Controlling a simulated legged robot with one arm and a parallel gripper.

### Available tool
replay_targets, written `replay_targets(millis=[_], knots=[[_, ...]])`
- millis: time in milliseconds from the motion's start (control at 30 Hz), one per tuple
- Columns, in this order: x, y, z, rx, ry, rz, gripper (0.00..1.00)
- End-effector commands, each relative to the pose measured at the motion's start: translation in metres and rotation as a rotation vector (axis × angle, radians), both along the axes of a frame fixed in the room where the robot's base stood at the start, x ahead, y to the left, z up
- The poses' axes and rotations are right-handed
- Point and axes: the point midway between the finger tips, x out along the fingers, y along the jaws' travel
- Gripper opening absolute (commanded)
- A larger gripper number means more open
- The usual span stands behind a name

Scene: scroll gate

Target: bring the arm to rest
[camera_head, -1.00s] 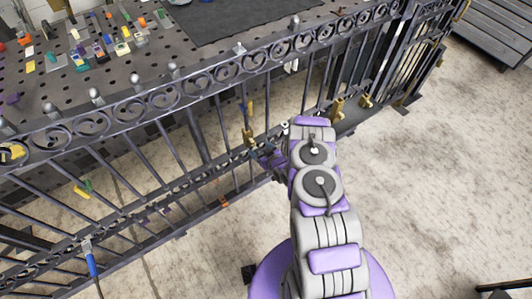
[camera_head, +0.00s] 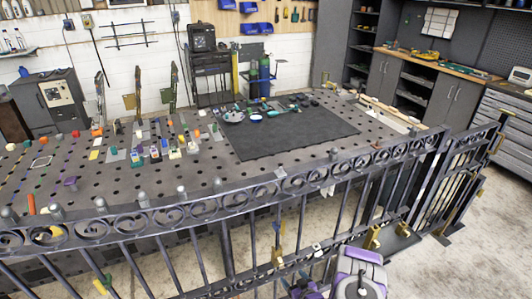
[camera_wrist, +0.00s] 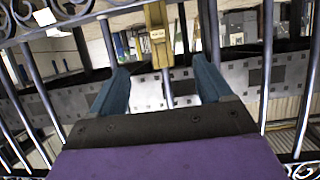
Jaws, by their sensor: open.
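My arm (camera_head: 358,278), purple and grey, shows only at the bottom edge of the head view, close to the gate. My gripper (camera_wrist: 162,75) is open, with its two blue-grey fingers apart. A vertical bar of the dark scrollwork gate (camera_head: 235,205) shows between the fingers in the wrist view. A brass block (camera_wrist: 157,35) sits on that bar just beyond the fingertips. I cannot tell whether the fingers touch the bar. In the head view the gripper is mostly cut off by the lower edge.
A perforated metal table (camera_head: 110,180) with small coloured parts and a dark mat (camera_head: 285,133) stands behind the gate. More brass pieces (camera_head: 373,238) sit low on the gate at right. Grey drawers (camera_head: 505,110) stand far right. Open concrete floor (camera_head: 470,265) lies at lower right.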

Motion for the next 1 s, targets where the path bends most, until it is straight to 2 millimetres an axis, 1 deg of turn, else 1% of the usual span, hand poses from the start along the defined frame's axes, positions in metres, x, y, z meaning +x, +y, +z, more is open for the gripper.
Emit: replay_targets(millis=[167,367,533,767,867,1000], knots=[[0.011,0.0,0.013,-0.021,0.031,0.005,0.79],[0.034,-0.003,0.053,-0.079,0.123,0.011,0.79],[0.044,-0.005,0.091,-0.129,0.217,0.008,0.79],[0.041,-0.009,0.147,-0.187,0.346,-0.012,0.79],[0.034,-0.01,0.173,-0.21,0.4,-0.024,0.79],[0.018,-0.012,0.207,-0.238,0.485,-0.045,0.79]])
